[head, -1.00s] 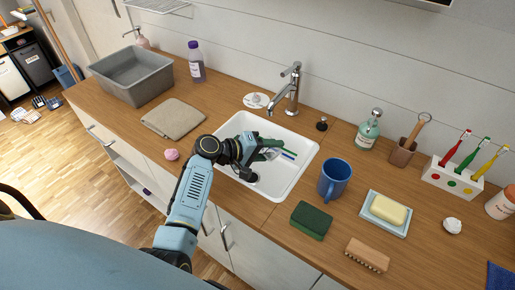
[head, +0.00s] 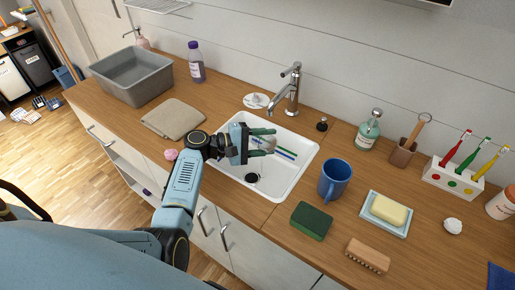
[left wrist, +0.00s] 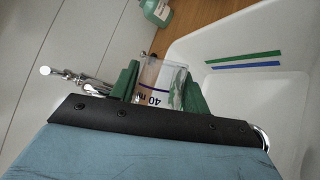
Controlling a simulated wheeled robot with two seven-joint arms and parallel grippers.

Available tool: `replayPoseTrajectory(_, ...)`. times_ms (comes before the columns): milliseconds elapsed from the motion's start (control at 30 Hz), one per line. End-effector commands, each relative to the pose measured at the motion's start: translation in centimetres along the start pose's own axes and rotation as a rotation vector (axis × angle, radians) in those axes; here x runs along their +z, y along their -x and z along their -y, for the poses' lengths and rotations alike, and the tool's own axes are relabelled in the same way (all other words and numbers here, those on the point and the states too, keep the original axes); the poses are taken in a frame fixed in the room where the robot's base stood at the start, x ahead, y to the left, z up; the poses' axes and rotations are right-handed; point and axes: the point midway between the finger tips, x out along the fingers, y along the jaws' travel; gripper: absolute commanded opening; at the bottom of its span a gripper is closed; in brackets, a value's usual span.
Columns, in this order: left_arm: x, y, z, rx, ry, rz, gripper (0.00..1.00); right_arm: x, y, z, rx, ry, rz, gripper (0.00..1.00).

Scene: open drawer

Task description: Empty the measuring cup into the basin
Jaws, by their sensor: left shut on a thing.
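My left gripper (head: 262,143) is shut on the measuring cup, above the white basin (head: 288,183). The measuring cup (left wrist: 160,84) shows in the left wrist view as a clear vessel with a dark "40 ml" mark, between the green fingers. In the head view the cup is small and mostly hidden by the gripper. I cannot tell its exact tilt or how much is in it. The basin has a dark drain (head: 251,178), and a green and a blue stripe show on its inner wall (left wrist: 243,60). My right gripper is not in view.
A chrome faucet (head: 292,92) stands behind the basin. A blue mug (head: 334,181) and a green sponge (head: 311,221) are to its right. A folded cloth (head: 174,119) and a grey tub (head: 133,78) lie to its left. A green bottle (head: 367,131) is behind the mug.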

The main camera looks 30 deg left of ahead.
Motion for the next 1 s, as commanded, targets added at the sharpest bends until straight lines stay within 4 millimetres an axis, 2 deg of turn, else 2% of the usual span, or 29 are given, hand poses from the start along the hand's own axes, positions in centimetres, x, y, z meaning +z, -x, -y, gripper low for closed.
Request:
replayPoseTrajectory(700,-1.5,1.0,-1.0,0.169,0.413,0.137,0.25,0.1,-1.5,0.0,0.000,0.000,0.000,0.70)
replayPoseTrajectory(933,-1.2,1.6,-3.1,0.224,0.545,0.182,0.25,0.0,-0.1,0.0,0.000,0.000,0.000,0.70)
replayPoseTrajectory(1000,-0.7,1.9,-4.9,0.225,0.548,0.184,0.25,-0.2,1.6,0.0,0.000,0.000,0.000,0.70)
